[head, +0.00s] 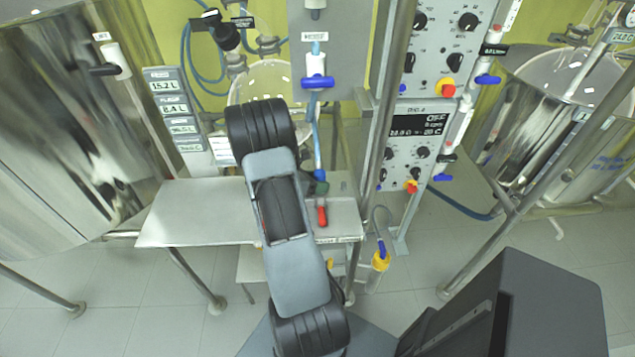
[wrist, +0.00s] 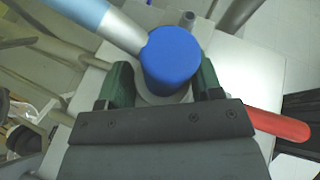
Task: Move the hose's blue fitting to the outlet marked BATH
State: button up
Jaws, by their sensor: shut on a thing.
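The hose's blue fitting (wrist: 172,62) is between the two green fingers of my gripper (wrist: 165,84) in the wrist view, and the gripper is shut on it. A silver sleeve and the light blue hose (wrist: 88,12) run from it to the upper left. In the head view the hose (head: 317,140) hangs from below a blue-handled valve (head: 317,82) down to the blue fitting (head: 320,174). My arm hides most of the gripper there. A grey round base lies under the fitting; whether they touch is unclear. I cannot read BATH on any label.
A red handle (head: 321,214) lies close to the gripper over the steel shelf (head: 200,212); it also shows in the wrist view (wrist: 280,126). A small grey stub (wrist: 187,19) stands beyond the fitting. A metal post (head: 375,130) and control panels (head: 420,140) are on the right.

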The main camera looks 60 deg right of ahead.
jog(key=shift+s+a+f, duration=0.2)
jog(key=shift+a+f, duration=0.05)
jog(key=shift+f, duration=0.4)
jog(key=o, duration=1.6)
jog(key=shift+w+a+r+y, duration=0.2)
jog(key=shift+w+a+y, duration=0.05)
jog(key=shift+w+y, duration=0.05)
jog(key=v, duration=1.3)
jog(key=shift+r, duration=0.45)
